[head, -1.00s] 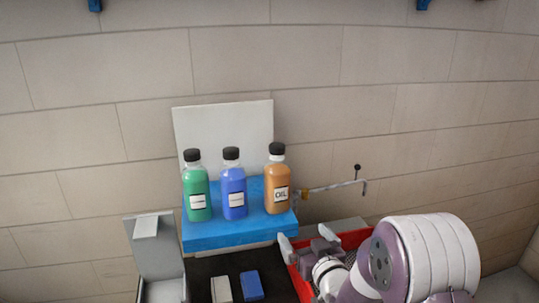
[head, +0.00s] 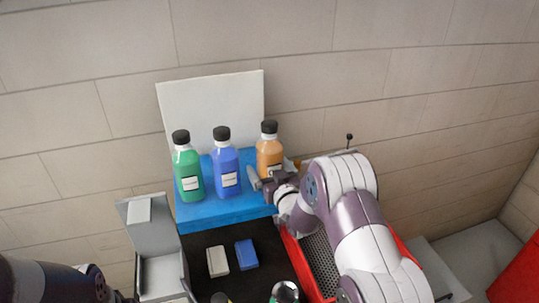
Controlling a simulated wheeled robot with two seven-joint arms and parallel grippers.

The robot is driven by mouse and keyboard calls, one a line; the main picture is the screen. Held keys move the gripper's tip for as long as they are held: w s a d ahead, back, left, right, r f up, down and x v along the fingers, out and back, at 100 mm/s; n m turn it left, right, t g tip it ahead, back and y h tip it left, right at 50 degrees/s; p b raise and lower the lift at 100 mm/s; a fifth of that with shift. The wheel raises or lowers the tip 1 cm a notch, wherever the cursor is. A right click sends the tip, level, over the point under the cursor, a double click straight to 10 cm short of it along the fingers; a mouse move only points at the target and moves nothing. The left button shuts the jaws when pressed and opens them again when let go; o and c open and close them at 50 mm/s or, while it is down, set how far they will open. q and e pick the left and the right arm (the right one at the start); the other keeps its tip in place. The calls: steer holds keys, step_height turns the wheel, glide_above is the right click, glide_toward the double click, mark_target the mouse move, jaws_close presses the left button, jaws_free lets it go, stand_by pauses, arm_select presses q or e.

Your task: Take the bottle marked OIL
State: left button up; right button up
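The orange bottle (head: 269,153) with a black cap stands upright at the right end of a blue stand (head: 225,211). Its OIL label, readable a second ago, is now hidden by my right gripper (head: 271,173). That gripper is open, with its fingers spread at the bottle's lower part. I cannot tell whether either finger touches the bottle. A blue bottle (head: 226,165) and a green bottle (head: 187,170) stand to the left on the same stand. Of my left arm, only a dark link shows at the bottom left; its gripper is not clearly visible.
A white panel (head: 212,98) stands behind the bottles. A grey open box (head: 150,240) is at the left. A grey block (head: 217,261) and a blue block (head: 246,254) lie on the dark surface. A red bin (head: 292,255) is partly under my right arm.

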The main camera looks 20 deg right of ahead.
steer(key=shift+s+r, duration=0.1)
steer(key=shift+s, duration=0.15)
steer(key=shift+w, duration=0.2)
steer(key=c, duration=1.3)
steer(key=shift+c, duration=0.2)
